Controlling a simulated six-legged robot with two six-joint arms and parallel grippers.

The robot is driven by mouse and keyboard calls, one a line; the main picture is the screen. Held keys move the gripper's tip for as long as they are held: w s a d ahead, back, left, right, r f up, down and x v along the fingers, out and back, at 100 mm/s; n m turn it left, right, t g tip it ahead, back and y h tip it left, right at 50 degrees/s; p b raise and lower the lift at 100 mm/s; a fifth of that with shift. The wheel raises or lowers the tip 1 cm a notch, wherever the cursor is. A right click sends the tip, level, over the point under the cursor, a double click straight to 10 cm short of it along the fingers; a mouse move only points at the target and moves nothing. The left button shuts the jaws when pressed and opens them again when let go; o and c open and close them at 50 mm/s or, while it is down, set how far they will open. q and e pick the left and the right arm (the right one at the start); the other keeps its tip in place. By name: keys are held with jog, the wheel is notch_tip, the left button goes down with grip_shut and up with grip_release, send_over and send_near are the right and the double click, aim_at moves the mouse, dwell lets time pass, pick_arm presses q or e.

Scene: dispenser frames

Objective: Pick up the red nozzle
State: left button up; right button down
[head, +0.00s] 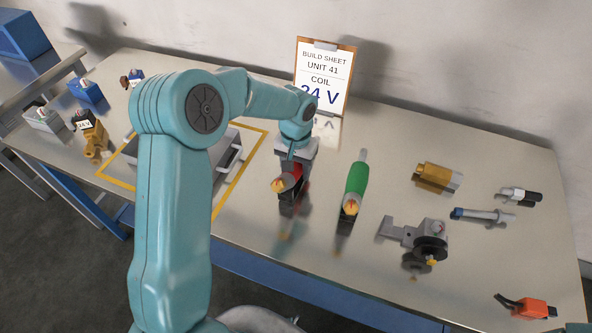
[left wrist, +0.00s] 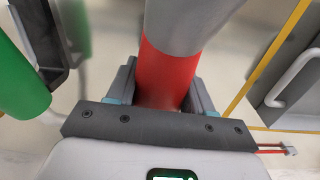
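The red nozzle (head: 291,177) is near the middle of the table in the head view, with a yellow-gold tip and a grey part at its upper end. My left gripper (head: 296,151) is over it and hides part of it. In the left wrist view the red nozzle (left wrist: 166,72) lies between the two fingers of my left gripper (left wrist: 162,92). Both fingers sit flush against its red sides, with no clear gap. I cannot tell whether it is clear of the table. My right gripper is not in view.
A green nozzle (head: 356,180) is just to the right. A grey tray (head: 231,153) inside a yellow outline (head: 226,194) is to the left. A build sheet (head: 323,75) stands behind. Several parts, including a brass cylinder (head: 437,177) and an orange part (head: 527,307), lie at right.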

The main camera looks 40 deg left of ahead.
pick_arm(q)
grip_shut()
jog(key=shift+r, duration=0.15)
jog(key=shift+r, duration=0.1)
